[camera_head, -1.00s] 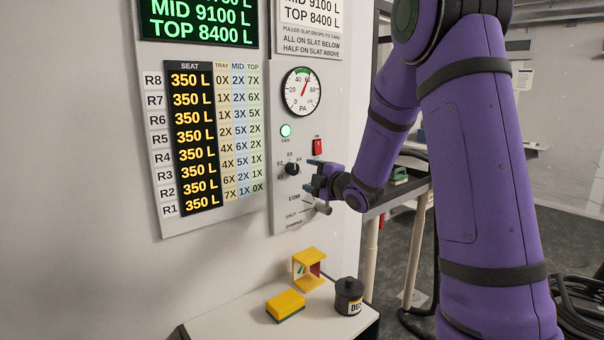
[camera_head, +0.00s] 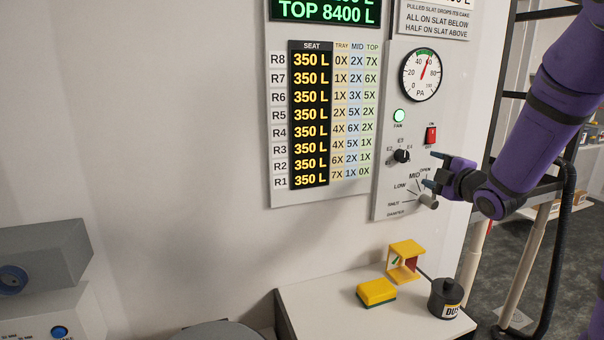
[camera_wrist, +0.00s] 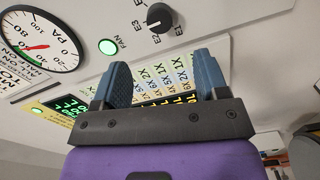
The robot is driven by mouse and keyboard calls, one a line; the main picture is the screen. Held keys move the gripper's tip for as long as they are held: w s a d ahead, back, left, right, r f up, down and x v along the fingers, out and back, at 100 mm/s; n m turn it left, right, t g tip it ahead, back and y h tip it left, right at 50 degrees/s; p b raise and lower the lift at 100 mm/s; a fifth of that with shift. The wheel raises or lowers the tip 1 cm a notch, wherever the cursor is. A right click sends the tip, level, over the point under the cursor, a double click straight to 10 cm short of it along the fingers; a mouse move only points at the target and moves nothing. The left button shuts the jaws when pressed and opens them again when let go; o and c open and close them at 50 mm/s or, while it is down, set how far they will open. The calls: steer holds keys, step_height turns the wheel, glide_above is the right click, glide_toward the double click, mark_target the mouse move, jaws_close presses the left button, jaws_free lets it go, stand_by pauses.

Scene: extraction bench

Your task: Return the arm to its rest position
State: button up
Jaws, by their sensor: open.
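My gripper (camera_head: 436,170) is open and empty in the head view. It hangs in front of the right side of the wall panel, beside the black selector knob (camera_head: 402,156) and above the grey damper knob (camera_head: 428,201). I cannot tell whether it touches the panel. My purple arm reaches in from the right. In the wrist view my gripper's two blue fingers (camera_wrist: 163,82) stand apart with nothing between them. The selector knob (camera_wrist: 160,17) shows beyond them, pointing near E3 or E4.
The gauge (camera_head: 421,74), green fan lamp (camera_head: 400,116) and red switch (camera_head: 431,135) are on the panel. Below, a white bench (camera_head: 330,305) holds a yellow sponge (camera_head: 376,291), a yellow holder (camera_head: 404,260) and a black dust pot (camera_head: 445,298). A grey machine (camera_head: 45,270) stands left. A rack stands right.

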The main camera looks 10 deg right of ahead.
steer(key=s+a+r+m+g+h, duration=0.1)
steer(key=s+a+m+g, duration=0.3)
steer(key=s, duration=0.7)
steer(key=s+a+r+m+g+h, duration=0.1)
steer(key=s+a+m+g, duration=0.3)
steer(key=s+m, duration=0.4)
steer(key=s+a+r+m+g+h, duration=0.1)
steer(key=s+a+m+g, duration=0.3)
steer(key=s, duration=1.1)
steer(key=shift+s+a+r+m, duration=0.35)
steer(key=shift+a+r+m, duration=0.3)
steer(key=shift+r+m, duration=0.2)
stand_by(1.3)
